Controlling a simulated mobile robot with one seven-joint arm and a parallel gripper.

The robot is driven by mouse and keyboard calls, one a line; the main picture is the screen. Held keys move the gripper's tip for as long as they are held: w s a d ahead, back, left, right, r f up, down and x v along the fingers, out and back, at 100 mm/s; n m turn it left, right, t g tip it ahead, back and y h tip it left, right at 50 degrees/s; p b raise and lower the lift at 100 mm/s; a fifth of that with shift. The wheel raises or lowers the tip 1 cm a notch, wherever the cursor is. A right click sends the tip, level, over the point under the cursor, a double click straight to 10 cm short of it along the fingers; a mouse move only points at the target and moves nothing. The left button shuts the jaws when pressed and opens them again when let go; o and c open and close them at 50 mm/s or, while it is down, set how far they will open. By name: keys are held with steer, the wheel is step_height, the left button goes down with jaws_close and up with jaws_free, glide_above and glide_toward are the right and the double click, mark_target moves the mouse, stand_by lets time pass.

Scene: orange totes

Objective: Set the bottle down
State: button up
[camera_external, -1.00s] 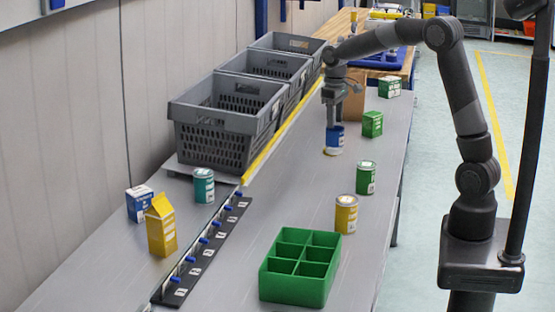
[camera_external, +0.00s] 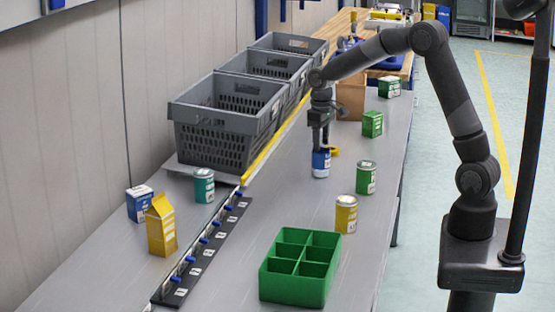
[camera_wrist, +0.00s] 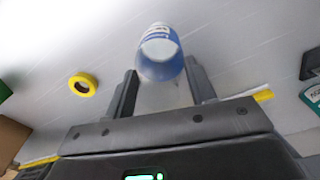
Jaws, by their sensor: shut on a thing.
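The bottle (camera_external: 321,163), blue with a white band, is upright under my gripper (camera_external: 320,147) in the external view, in the middle of the grey worktop. My gripper points down and is shut on its upper part. In the wrist view the bottle (camera_wrist: 160,50) sits between the two dark fingers (camera_wrist: 161,85). Its base is at or very near the worktop; I cannot tell whether it touches.
A yellow tape roll (camera_external: 334,152) lies just behind the bottle. A green can (camera_external: 366,178) and a yellow can (camera_external: 346,214) stand to the right and nearer. A green divided crate (camera_external: 267,280) is in front. Grey crates (camera_external: 212,143) line the left. Worktop left of the bottle is clear.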

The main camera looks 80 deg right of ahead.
steer(key=shift+f, duration=0.15)
steer(key=o, duration=1.3)
steer(key=shift+c, duration=0.2)
step_height(320, 180, up, 12)
steer(key=s+a+r+t, duration=0.1)
steer(key=s+a+r, duration=0.4)
steer(key=s+a, duration=0.15)
steer(key=s+a+f+n+t, duration=0.1)
steer(key=s+a+t, duration=0.1)
steer(key=s+a, duration=0.5)
steer(key=s+a+f+n+t, duration=0.2)
steer(key=s+a, duration=0.5)
steer(key=s, duration=0.6)
steer(key=shift+s+a+f+t, duration=0.15)
steer(key=shift+s+a+t, duration=0.1)
steer(key=shift+s+t, duration=0.1)
